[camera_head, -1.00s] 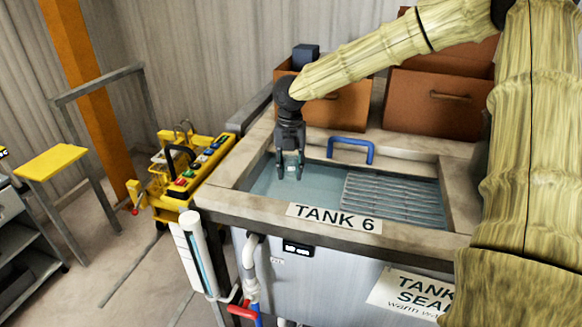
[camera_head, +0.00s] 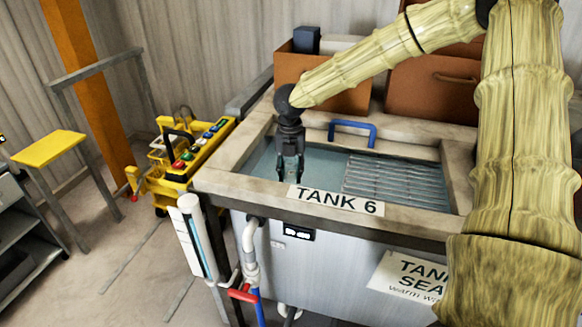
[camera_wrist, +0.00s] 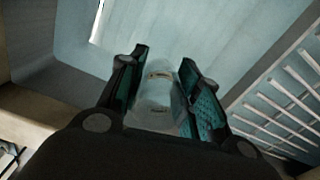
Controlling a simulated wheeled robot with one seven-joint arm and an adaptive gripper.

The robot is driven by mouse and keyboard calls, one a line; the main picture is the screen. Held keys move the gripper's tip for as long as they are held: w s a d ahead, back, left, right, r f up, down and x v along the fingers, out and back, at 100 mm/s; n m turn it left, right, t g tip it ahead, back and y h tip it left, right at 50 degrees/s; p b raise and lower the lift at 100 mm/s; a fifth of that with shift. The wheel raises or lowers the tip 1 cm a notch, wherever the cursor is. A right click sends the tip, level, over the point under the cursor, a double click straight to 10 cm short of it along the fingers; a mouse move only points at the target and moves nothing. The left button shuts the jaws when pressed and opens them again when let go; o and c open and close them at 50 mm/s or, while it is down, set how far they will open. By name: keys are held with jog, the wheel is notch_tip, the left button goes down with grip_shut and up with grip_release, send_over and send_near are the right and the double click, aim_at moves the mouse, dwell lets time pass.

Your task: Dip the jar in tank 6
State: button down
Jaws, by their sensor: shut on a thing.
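Tank 6 (camera_head: 240,185) is a basin with a wide stone-like rim, bluish liquid and a "TANK 6" label (camera_head: 335,200) on its front edge. My gripper (camera_head: 290,177) points straight down inside the left part of the tank, its fingertips low behind the front rim. In the wrist view, my gripper (camera_wrist: 163,60) is shut on a small, pale, translucent jar (camera_wrist: 157,97) with faint label marks. The jar sits between the two teal-lined fingers. In the head view I cannot make out the jar, nor exactly how deep it is in the liquid.
A metal rack (camera_head: 395,182) lies in the tank's right part; it also shows in the wrist view (camera_wrist: 285,95). A blue handle (camera_head: 352,130) stands on the back rim. Brown bins (camera_head: 430,95) stand behind.

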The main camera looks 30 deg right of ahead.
jog(key=shift+f+b, duration=1.75)
jog(key=shift+f, duration=3.7)
jog(key=shift+r, duration=0.25)
jog(key=shift+n, duration=0.3)
jog(key=shift+w+r+p, duration=0.15)
jog(key=shift+r+p, duration=3.25)
jog(key=shift+r, duration=0.25)
jog(key=shift+w+r+p, duration=0.1)
jog(key=shift+r+p, duration=3.25)
jog(key=shift+r, duration=0.3)
jog(key=shift+d, duration=0.1)
